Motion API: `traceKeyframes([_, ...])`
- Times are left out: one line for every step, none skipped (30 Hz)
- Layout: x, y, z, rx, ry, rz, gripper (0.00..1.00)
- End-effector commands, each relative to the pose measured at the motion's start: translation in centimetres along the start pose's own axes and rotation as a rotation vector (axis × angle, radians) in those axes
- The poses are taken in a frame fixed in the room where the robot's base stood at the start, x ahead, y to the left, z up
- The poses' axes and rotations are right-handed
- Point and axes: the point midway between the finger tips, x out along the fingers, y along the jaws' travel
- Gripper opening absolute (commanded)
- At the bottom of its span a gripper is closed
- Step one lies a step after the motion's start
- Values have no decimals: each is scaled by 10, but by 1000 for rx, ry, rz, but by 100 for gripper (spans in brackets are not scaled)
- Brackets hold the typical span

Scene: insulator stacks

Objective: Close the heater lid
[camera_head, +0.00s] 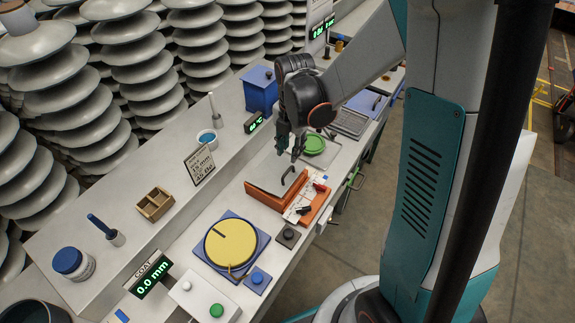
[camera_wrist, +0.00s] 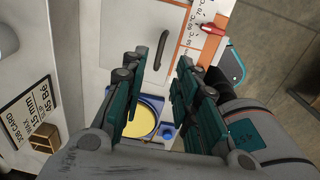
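The heater (camera_head: 316,206) is an orange box with a white temperature scale, on the bench in the head view. Its pale lid (camera_head: 272,172) carries a dark curved handle (camera_head: 294,184) and looks raised and tilted, though its exact angle is hard to tell. In the wrist view the lid (camera_wrist: 120,30) and handle (camera_wrist: 162,50) show ahead of the fingertips, with the orange-edged scale (camera_wrist: 190,40) to the right. My gripper (camera_head: 291,150) is above the lid, near the handle. In the wrist view its teal fingers (camera_wrist: 160,72) are apart with nothing between them.
A yellow disc (camera_head: 230,243) on a blue base is at the bench front, with a coat display (camera_head: 149,275) beside it. A wooden tray (camera_head: 155,204) and a sign (camera_head: 199,163) stand to the left. A green round object (camera_head: 314,144) lies behind the heater. Floor is free to the right.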

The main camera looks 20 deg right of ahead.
Motion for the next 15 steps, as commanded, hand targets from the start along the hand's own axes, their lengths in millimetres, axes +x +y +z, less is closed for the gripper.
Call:
traceKeyframes([14, 0, 0, 0, 0, 0, 28])
traceKeyframes([19, 1, 0, 0, 0, 0, 28])
traceKeyframes([27, 0, 0, 0, 0, 0, 28])
traceKeyframes([33, 0, 0, 0, 0, 0, 28])
traceKeyframes([38, 0, 0, 0, 0, 0, 28])
traceKeyframes([45, 0, 0, 1, 0, 1, 28])
traceKeyframes([50, 1, 0, 1, 0, 1, 28])
traceKeyframes([54, 0, 0, 1, 1, 1, 28])
traceKeyframes([59, 0, 0, 1, 1, 1, 28])
traceKeyframes([63, 1, 0, 1, 1, 1, 28])
traceKeyframes([66, 1, 0, 1, 1, 1, 28])
traceKeyframes([70, 0, 0, 1, 1, 1, 28])
traceKeyframes([72, 0, 0, 1, 1, 1, 28])
traceKeyframes([74, 0, 0, 1, 1, 1, 28])
traceKeyframes([76, 0, 0, 1, 1, 1, 28])
